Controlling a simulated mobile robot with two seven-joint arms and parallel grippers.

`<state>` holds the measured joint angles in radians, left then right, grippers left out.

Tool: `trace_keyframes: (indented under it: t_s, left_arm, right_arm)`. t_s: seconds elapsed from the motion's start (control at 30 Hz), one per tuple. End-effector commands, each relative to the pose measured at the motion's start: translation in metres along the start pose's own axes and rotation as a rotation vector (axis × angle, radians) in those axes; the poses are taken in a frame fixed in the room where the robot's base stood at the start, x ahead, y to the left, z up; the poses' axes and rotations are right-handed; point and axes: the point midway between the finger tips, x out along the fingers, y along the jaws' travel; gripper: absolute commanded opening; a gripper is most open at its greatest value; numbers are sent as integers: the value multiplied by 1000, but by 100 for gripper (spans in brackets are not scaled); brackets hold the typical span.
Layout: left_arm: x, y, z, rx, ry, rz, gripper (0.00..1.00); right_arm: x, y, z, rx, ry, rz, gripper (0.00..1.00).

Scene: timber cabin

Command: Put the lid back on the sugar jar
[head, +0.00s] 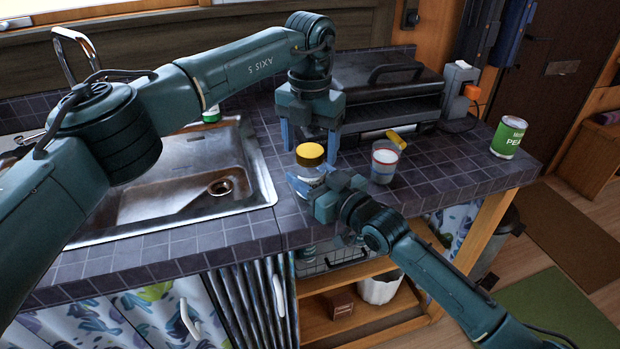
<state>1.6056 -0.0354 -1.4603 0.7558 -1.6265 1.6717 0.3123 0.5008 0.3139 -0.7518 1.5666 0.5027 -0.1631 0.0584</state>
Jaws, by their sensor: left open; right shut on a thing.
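The sugar jar (308,174) stands near the front edge of the tiled counter, just right of the sink. A round yellow lid (310,150) shows at its top; I cannot tell whether it is fully seated. My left gripper (310,142) points down from above, open, its two blue fingers on either side of the lid with visible space between. My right gripper (318,184) comes in from the front right and is shut on the jar's body, hiding part of it.
A clear glass (383,164) with pale contents and a yellow piece (397,139) by its rim stands close right of the jar. A dark grill (385,95) is behind. A green can (508,138) stands far right. The sink (180,180) lies left.

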Motion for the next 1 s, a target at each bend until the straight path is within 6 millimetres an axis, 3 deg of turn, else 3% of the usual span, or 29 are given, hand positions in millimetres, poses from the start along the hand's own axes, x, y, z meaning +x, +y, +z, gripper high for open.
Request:
trace_keyframes:
  t_s: [0.17, 0.4, 0.6, 1.0]
  left_arm:
    - [-23, -1, 1, 1, -5, 0, 72]
    - [-76, -1, 0, -1, -4, 1, 72]
    - [-107, -1, 0, -1, -3, 0, 72]
    - [-119, 0, 0, 1, -1, -1, 72]
  right_arm:
    - [0, 0, 0, 0, -1, 0, 0]
    - [0, 0, 0, 0, -1, 0, 0]
    - [0, 0, 0, 0, -1, 0, 0]
    - [0, 0, 0, 0, -1, 0, 0]
